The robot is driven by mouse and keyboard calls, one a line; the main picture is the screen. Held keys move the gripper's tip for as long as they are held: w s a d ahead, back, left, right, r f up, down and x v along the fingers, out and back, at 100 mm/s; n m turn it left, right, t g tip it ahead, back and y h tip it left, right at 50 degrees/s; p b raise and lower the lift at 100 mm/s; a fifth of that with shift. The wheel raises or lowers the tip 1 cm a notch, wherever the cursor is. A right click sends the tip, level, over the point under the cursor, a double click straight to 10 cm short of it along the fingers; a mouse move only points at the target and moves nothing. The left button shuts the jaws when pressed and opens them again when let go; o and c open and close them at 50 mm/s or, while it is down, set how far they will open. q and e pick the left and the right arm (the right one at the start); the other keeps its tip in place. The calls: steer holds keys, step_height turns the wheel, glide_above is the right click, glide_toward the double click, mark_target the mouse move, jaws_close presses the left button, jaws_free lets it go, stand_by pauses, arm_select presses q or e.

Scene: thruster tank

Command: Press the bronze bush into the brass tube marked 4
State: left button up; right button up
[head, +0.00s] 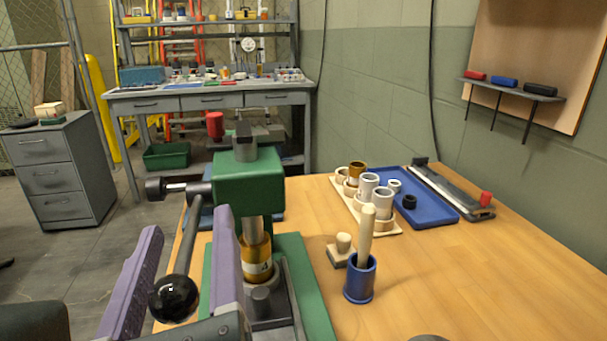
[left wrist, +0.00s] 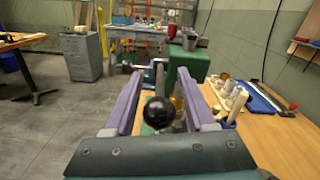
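The green press (head: 248,185) stands on the wooden table, its steel ram (head: 252,230) pointing down. A brass tube with a white label marked 4 (head: 257,265) stands upright under the ram. A bronze-coloured part shows at the tube's top; I cannot tell whether it is the bush or how deep it sits. The press lever ends in a black ball knob (head: 175,298), also in the left wrist view (left wrist: 158,112). My left gripper (head: 187,240) is open, its purple fingers on either side of the knob with gaps. My right gripper is not in view.
A wooden rack (head: 385,226) holds several tubes, one brass-coloured. A blue tray (head: 430,212) holds dark and pale rings. A blue cup (head: 360,290) with a wooden-handled tool stands right of the press, near a small wooden-topped block (head: 342,246). The table's front right is clear.

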arm_select(q)
jaws_close()
stand_by(1.1)
